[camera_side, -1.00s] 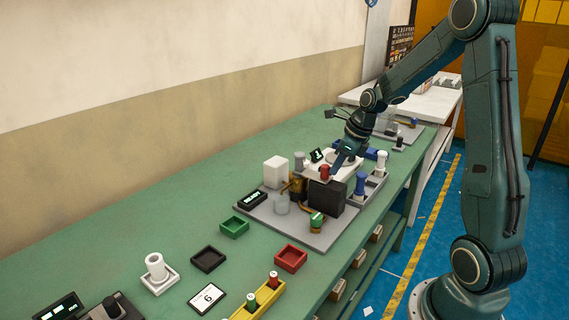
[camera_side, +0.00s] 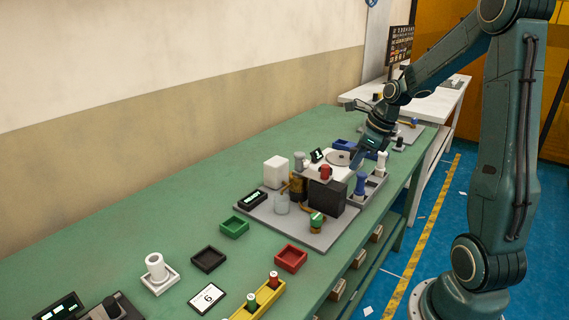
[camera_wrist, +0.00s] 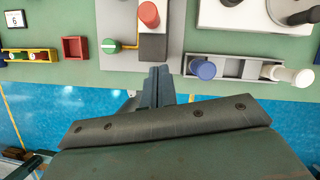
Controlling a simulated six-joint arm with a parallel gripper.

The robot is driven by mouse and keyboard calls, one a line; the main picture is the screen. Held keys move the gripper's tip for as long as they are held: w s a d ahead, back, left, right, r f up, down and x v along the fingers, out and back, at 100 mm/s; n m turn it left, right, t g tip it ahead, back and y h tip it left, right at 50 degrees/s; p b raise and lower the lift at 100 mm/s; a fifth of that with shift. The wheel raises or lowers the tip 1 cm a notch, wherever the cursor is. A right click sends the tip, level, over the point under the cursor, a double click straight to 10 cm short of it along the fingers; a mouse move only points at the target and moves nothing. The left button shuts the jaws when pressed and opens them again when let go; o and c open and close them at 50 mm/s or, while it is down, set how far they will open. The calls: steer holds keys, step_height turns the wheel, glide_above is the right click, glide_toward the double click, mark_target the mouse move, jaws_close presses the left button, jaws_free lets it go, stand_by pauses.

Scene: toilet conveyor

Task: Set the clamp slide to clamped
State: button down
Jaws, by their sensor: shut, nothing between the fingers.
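I cannot tell for sure which part is the clamp slide. The grey fixture plate (camera_side: 290,234) carries a black block (camera_side: 327,198), a red-capped part (camera_side: 325,173), and a green-topped knob (camera_side: 316,219) with a brass-yellow arm. In the wrist view the red cap (camera_wrist: 148,14) and the green knob (camera_wrist: 110,46) with its yellow bar show above my fingers. My gripper (camera_side: 356,164) is shut and empty. In the wrist view its closed fingers (camera_wrist: 158,72) point toward the plate's edge, between the green knob and a grey tray (camera_wrist: 233,65).
The grey tray holds a blue peg (camera_side: 360,184) and a white peg (camera_side: 381,160). A white plate with a grey disc (camera_side: 338,158) stands behind the black block. A white box (camera_side: 276,171) and a small display (camera_side: 251,199) are at left. Green table is clear along the wall.

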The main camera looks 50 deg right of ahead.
steer(key=v, duration=0.7)
steer(key=shift+r, duration=0.15)
steer(key=shift+s, duration=0.1)
steer(key=s+a+r+n+h, duration=0.15)
steer(key=a+r+n, duration=0.25)
steer(key=a+n, duration=0.95)
steer(key=s+a+n+t, duration=0.1)
steer(key=s+a+n, duration=0.8)
steer(key=n, duration=1)
steer(key=shift+s+a, duration=0.2)
steer(key=shift+s, duration=0.5)
steer(key=c, duration=2.1)
jaws_free()
steer(key=shift+f+n, duration=0.15)
steer(key=shift+n, duration=0.1)
